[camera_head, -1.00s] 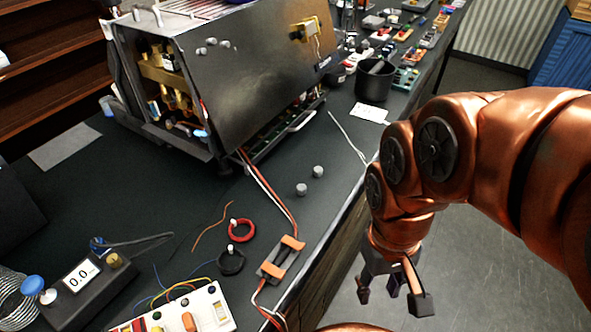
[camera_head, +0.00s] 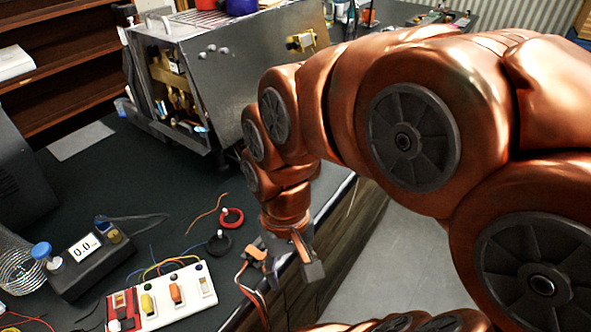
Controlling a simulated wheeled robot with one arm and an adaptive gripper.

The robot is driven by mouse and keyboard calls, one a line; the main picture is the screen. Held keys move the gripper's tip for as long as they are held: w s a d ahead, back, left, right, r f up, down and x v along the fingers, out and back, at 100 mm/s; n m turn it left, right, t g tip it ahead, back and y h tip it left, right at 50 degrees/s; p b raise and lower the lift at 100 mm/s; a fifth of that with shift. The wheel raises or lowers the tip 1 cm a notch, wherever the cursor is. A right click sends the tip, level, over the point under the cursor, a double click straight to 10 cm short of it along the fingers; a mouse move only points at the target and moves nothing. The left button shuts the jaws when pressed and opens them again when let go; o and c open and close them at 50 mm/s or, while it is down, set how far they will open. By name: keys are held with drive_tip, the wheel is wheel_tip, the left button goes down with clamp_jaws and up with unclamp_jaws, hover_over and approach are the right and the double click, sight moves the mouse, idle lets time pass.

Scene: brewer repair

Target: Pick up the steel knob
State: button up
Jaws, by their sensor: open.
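My copper-coloured arm reaches across the right half of the view, and my gripper (camera_head: 293,262) points down over the bench's front edge, near an orange-clamped wire part. The gripper is open, and I see nothing held in it; its far finger is partly hidden. No loose steel knob shows on the bench now; my arm covers the area in front of the machine.
A red ring (camera_head: 232,218) and a black ring (camera_head: 219,244) lie left of my gripper. A white switch board (camera_head: 164,299) and a meter box (camera_head: 88,262) stand at the lower left. Bare dark bench (camera_head: 130,185) lies between them and the brewer.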

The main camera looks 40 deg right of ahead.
drive_tip(key=w+d+r+m+t+y+p, duration=0.1)
drive_tip(key=w+d+r+m, duration=0.1)
drive_tip(key=w+d+m, duration=0.4)
drive_tip(key=w+d+r+m+y, duration=0.1)
drive_tip(key=w+m, duration=0.3)
drive_tip(key=w, duration=0.5)
drive_tip(key=w+d+m+t, duration=0.1)
drive_tip(key=w+d+m, duration=0.1)
drive_tip(key=d+m, duration=0.2)
drive_tip(key=w+d+f+m+t+y, duration=0.1)
drive_tip(key=w+d+m, duration=0.1)
drive_tip(key=d, duration=0.6)
drive_tip(key=w+d+f+m+p, duration=0.1)
drive_tip(key=w+d+m, duration=0.2)
drive_tip(key=d+m, duration=0.2)
drive_tip(key=shift+d+m+t, duration=0.3)
drive_tip(key=shift+d+t, duration=0.1)
drive_tip(key=shift+d, duration=0.3)
drive_tip(key=shift+w+p+x, duration=0.15)
drive_tip(key=shift+p+x, duration=0.35)
drive_tip(key=shift+x, duration=0.75)
drive_tip(key=shift+w+p+x, duration=0.2)
drive_tip(key=shift+p+x, duration=0.35)
drive_tip(key=shift+x, duration=0.65)
drive_tip(key=shift+w+p+x, duration=0.15)
drive_tip(key=shift+p+x, duration=0.35)
drive_tip(key=shift+x, duration=0.75)
drive_tip(key=shift+r, duration=0.15)
clamp_jaws()
